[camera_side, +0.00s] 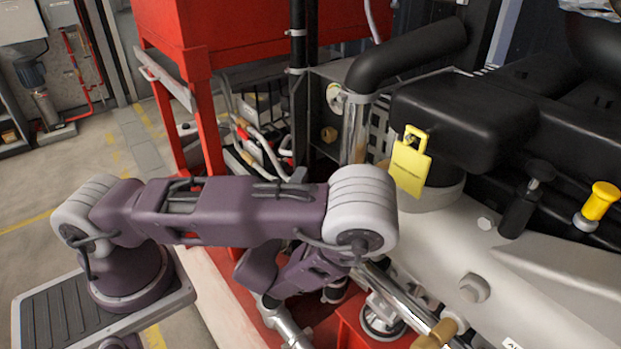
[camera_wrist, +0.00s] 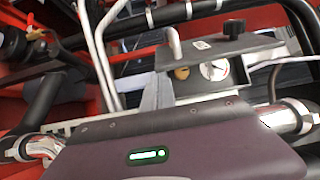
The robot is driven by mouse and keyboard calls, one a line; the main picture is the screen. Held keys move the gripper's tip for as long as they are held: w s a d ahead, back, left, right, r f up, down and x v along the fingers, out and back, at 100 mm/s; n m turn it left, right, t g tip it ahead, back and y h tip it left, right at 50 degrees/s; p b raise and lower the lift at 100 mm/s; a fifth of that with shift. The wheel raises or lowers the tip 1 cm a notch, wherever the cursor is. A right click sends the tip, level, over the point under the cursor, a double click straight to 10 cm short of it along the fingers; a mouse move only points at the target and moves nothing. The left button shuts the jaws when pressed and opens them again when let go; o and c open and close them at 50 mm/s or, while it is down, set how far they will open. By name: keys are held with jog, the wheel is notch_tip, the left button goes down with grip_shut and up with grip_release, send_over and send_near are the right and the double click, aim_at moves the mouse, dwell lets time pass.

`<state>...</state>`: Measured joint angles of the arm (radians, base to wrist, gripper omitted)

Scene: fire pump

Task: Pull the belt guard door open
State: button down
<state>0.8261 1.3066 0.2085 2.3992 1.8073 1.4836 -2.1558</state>
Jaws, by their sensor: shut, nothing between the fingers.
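My gripper (camera_wrist: 165,138) shows in the wrist view as a dark purple housing with a lit green strip along the bottom. Its fingertips are not clearly visible; it is shut and holds nothing. In the side view my arm bends down behind its grey elbow, and the gripper is largely hidden low among the pump parts. I cannot pick out the belt guard door for certain. A slotted dark panel (camera_side: 379,132) stands behind the chrome pipe in the side view, partly hidden. I cannot tell whether it is the door, or whether it is open.
The black engine cover (camera_side: 465,118) with a yellow tag (camera_side: 409,165) fills the right. A chrome pipe (camera_side: 355,130) and red frame (camera_side: 184,100) stand behind my arm. A dark plate (camera_wrist: 218,55) with a round gauge (camera_wrist: 214,70) lies ahead of my gripper. Floor at left is clear.

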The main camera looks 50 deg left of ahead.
jog(key=shift+s+a, duration=1.4)
jog(key=shift+a, duration=0.2)
